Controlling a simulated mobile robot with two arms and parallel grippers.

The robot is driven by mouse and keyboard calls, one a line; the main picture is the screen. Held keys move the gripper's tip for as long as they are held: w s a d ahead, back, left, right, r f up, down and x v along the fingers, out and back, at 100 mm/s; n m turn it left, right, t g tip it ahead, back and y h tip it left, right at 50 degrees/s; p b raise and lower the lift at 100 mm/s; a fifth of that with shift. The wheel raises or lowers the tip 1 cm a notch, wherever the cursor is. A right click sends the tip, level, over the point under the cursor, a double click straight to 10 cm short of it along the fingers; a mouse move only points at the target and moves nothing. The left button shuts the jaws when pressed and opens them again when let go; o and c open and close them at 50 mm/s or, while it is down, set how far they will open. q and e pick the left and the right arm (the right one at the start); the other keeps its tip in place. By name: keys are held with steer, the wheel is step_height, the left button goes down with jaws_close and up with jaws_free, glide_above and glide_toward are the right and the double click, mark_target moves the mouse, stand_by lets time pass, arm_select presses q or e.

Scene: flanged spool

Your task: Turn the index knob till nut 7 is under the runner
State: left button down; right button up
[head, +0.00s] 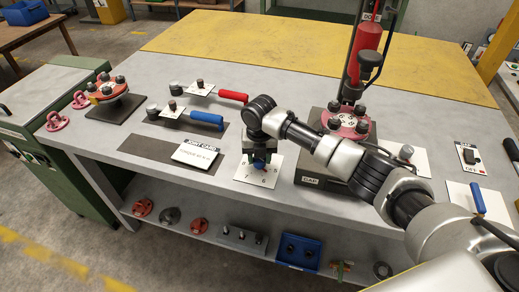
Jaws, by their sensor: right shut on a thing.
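Which nut is under the runner is too small to tell. My left gripper is not in view.
Red-handled (233,95) and blue-handled (207,118) tools lie left of my gripper, by the JOINT CARD (197,153). Another red flange (103,91) stands at far left. A switch box (468,156) is at right. The yellow mat (270,45) behind is clear.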

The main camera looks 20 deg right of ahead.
steer(key=m+p, duration=0.2)
steer(key=m, duration=0.1)
steer(key=m+p, duration=0.1)
steer(key=shift+r+m, duration=0.25)
steer(key=shift+m, duration=0.05)
steer(key=m+p, duration=0.3)
steer(key=m, duration=0.1)
steer(key=shift+m, duration=0.3)
steer(key=m+p, duration=0.2)
steer(key=m, duration=0.3)
steer(key=shift+w+f+m+p, duration=0.15)
steer(key=shift+m+p, duration=0.85)
steer(key=shift+m, duration=1)
steer(key=o, duration=0.9)
steer(key=shift+f, duration=0.1)
steer(key=shift+o, duration=0.2)
step_height(320, 180, up, 11)
steer(key=shift+b, duration=0.45)
